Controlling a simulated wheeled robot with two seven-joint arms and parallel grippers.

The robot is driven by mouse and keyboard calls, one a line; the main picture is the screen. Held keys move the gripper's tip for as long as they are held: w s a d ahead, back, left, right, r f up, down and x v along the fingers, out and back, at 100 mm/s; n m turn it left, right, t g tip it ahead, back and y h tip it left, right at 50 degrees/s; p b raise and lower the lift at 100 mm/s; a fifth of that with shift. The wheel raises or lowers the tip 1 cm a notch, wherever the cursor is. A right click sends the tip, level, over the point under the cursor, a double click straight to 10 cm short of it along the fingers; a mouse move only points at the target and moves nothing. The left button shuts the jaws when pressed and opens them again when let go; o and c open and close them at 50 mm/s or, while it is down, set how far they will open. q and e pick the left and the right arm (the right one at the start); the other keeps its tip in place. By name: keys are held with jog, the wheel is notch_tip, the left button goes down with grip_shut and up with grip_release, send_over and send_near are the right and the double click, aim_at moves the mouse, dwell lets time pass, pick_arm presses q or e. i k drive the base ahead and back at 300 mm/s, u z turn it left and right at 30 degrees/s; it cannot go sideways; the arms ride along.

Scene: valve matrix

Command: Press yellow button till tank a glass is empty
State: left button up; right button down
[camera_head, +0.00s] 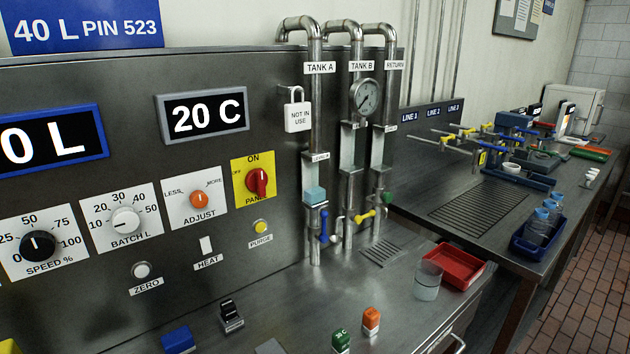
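The yellow button (261,226) is a small round button on the grey panel, with a PURGE label below it. The tank A glass (318,172) is a clear upright section in the leftmost pipe, under the TANK A label (320,68). Light blue liquid (315,195) fills only its lower part. A blue valve handle (324,225) hangs just below it. Neither of my grippers shows in the head view, and nothing touches the yellow button.
A red PANEL switch (257,182) and a white HEAT switch (206,244) sit near the button. A white padlock (297,112) hangs left of the tank B pipe. A beaker (428,280) and a red tray (455,266) stand on the counter at right.

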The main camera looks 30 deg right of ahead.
aim_at(261, 226)
jog(key=k, duration=0.5)
jog(key=z, duration=1.65)
jog(key=i, duration=0.8)
jog(key=u, duration=1.7)
